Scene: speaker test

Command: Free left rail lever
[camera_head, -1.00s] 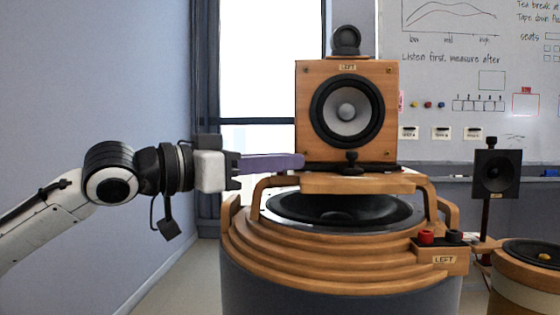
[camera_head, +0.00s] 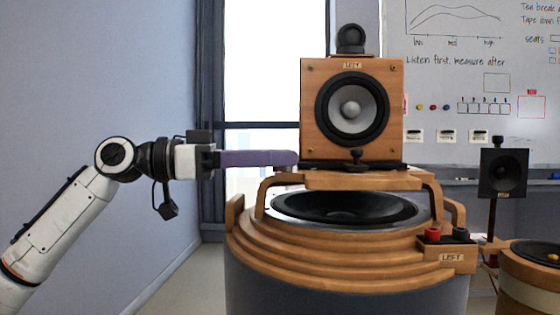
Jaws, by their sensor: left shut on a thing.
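My left gripper (camera_head: 216,160) is left of the speaker, shut on the near end of a flat purple bar (camera_head: 258,158). The bar points right, roughly level, and its rounded far end is at the lower left edge of the wooden speaker (camera_head: 312,115) labelled LEFT. I cannot tell whether it touches the speaker. A small black lever with a round knob (camera_head: 356,155) stands upright at the front of the black rail (camera_head: 318,166) under the speaker. The gripper is well left of this lever. My right gripper is out of view.
The rail sits on a wooden bridge (camera_head: 345,181) over a large round woofer base (camera_head: 300,250). A terminal box (camera_head: 452,257) with red and black knobs is at its right. A small black speaker (camera_head: 503,173) stands further right. The floor at left is clear.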

